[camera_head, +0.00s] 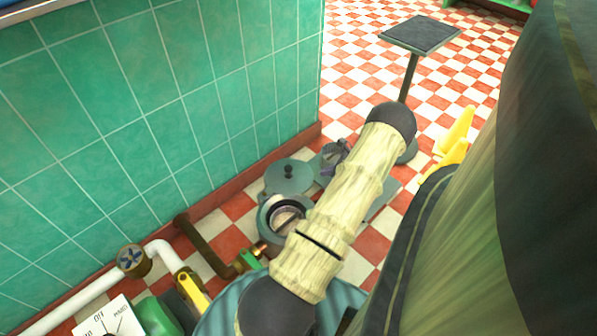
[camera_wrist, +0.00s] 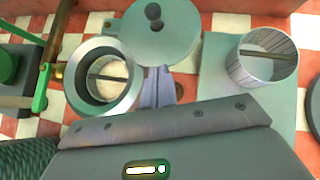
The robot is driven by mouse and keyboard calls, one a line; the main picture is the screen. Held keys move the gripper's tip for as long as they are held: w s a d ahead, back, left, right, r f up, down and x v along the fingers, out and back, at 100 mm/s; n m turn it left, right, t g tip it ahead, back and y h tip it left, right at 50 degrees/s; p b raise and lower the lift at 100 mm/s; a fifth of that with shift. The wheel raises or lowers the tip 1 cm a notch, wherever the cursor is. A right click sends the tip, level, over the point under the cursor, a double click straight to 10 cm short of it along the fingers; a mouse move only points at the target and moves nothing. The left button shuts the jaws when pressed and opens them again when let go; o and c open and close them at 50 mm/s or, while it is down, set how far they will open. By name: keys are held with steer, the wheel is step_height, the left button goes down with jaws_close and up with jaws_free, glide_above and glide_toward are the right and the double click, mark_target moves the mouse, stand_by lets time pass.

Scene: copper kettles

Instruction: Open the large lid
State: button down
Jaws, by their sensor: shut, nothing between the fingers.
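The large lid (camera_head: 289,178) is a round grey-green disc with a dark knob. It lies to the side of a round, thick-rimmed kettle opening (camera_head: 272,213), whose pale inside and a bar show uncovered. The wrist view shows the lid (camera_wrist: 163,42) at top centre and the opening's rim (camera_wrist: 77,92) to its left. My gripper (camera_head: 337,150) is shut and empty, just right of the lid in the head view. Its fingers (camera_wrist: 158,90) point at the lid's near edge in the wrist view; I cannot tell whether they touch it. My arm hides part of the kettle area.
A smaller open cylinder (camera_wrist: 246,70) with a bar inside stands on a grey-green plate (camera_wrist: 215,80). A green tiled wall (camera_head: 150,110) runs along the left. Pipes and a valve (camera_head: 131,260) lie lower left.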

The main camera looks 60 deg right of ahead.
mark_target(291, 174)
steer(key=b+x, duration=0.6)
steer(key=x, duration=0.4)
steer(key=shift+f, duration=0.2)
steer(key=w+b, duration=0.2)
steer(key=w, duration=0.1)
steer(key=shift+w, duration=0.1)
steer(key=shift+w+r+b, duration=0.25)
steer(key=shift+w+b, duration=0.15)
steer(key=shift+w, duration=0.05)
steer(key=shift+w, duration=0.1)
